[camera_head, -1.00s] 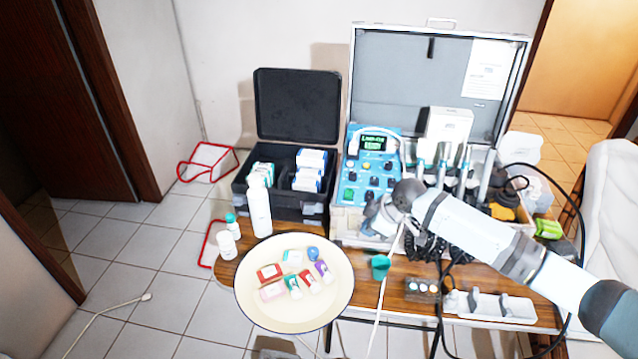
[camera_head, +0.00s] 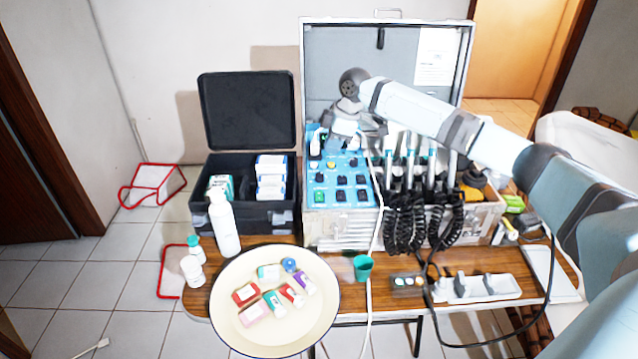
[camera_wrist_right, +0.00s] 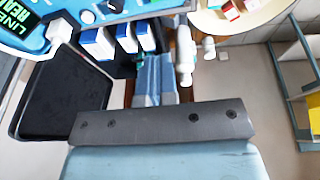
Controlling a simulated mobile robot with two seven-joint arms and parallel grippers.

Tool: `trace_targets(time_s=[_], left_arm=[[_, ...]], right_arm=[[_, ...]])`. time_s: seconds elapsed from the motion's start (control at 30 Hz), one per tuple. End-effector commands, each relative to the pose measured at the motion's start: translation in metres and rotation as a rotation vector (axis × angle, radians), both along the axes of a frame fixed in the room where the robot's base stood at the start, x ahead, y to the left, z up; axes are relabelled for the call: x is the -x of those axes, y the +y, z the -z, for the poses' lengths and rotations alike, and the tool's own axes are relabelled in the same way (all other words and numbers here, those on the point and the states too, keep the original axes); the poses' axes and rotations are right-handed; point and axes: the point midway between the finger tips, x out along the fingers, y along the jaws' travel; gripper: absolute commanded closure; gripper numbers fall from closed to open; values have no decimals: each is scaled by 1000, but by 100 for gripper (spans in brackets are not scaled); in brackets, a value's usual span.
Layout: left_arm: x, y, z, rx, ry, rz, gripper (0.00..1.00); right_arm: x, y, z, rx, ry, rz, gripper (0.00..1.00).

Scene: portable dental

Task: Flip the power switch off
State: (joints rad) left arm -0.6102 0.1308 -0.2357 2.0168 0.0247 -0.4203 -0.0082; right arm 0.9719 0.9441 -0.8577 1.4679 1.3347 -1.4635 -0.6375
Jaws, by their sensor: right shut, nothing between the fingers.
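The blue control panel (camera_head: 341,190) sits in the left part of the open metal case on the table. It carries several black switches and knobs and a green switch (camera_head: 320,196) at its lower left. Which one is the power switch I cannot tell for sure. My right gripper (camera_head: 332,143) is shut and empty over the panel's far edge, covering its display in the head view; whether it touches is unclear. The right wrist view shows a corner of the panel (camera_wrist_right: 108,22) with part of the display at top left. My left gripper is not in view.
A black case (camera_head: 247,226) with an open lid and boxes stands left of the panel. Handpieces with coiled black cords (camera_head: 405,215) stand right. In front are a cream tray (camera_head: 235,325), a green cup (camera_head: 363,267) and a hanging white tube (camera_head: 375,240). White bottles (camera_head: 224,222) stand left.

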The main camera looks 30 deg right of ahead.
Motion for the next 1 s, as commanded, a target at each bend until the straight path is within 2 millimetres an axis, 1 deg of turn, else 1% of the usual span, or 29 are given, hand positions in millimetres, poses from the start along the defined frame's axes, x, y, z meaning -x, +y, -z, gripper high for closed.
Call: trace_targets(time_s=[0.13, 0.27, 0.6, 0.7, 0.83, 1.0], left_arm=[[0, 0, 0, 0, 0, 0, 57], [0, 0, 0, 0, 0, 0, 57], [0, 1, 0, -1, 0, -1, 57], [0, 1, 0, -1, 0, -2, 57], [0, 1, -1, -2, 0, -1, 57], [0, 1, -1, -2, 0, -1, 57]], right_arm=[[-1, 2, 9, 1, 3, 0, 100], [-5, 7, 28, 0, 4, -1, 100], [-20, 22, 96, 0, 2, 0, 100], [-22, 20, 113, 1, 2, 2, 100], [-24, 19, 128, 1, 2, 1, 100], [-26, 18, 135, 0, -1, 1, 100]])
